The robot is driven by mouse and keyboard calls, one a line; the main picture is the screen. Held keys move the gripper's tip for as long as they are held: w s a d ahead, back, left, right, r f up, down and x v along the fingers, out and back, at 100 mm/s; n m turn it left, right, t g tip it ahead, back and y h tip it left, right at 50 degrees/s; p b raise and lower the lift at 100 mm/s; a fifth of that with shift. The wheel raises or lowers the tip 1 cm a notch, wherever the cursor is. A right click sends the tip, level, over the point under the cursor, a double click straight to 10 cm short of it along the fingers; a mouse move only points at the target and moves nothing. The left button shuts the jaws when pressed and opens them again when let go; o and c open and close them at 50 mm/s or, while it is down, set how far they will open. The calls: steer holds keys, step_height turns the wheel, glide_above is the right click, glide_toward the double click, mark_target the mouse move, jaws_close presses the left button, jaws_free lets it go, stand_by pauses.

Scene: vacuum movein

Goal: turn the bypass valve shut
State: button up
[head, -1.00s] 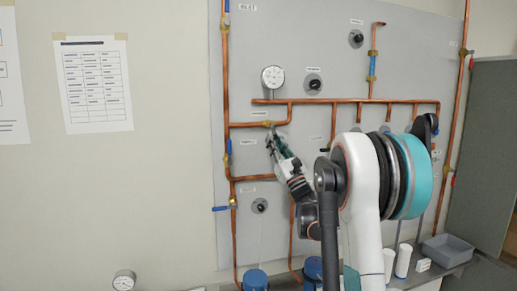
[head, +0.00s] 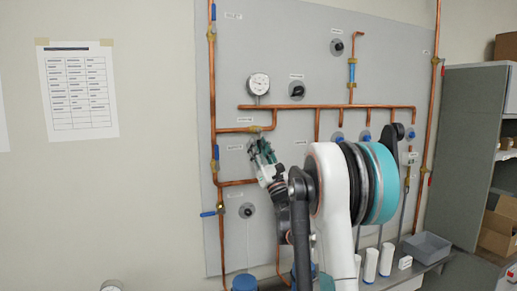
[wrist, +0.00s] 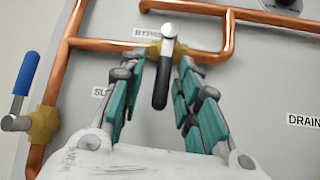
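The bypass valve (wrist: 155,52) has a brass body on a copper pipe under the label "BYPASS". Its silver stem carries a black lever (wrist: 161,86) that points downward in the wrist view, crosswise to the pipe. In the head view the valve (head: 254,129) sits on the left part of the grey panel. My gripper (wrist: 160,70) is open, with teal finger pads on both sides of the lever. Gaps show between the lever and the pads. In the head view my gripper (head: 260,150) is just below the valve, and the lever cannot be made out there.
A blue-handled valve (wrist: 27,75) stands left of my gripper. A gauge (head: 259,84) and a black knob (head: 297,91) sit above. The "DRAIN" label (wrist: 303,120) is at right. A grey bin (head: 427,247) stands on the bench. Copper pipes surround the bypass valve closely.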

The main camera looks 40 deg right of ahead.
steer(key=v, duration=1.2)
steer(key=shift+d, duration=0.1)
steer(key=shift+y, duration=0.3)
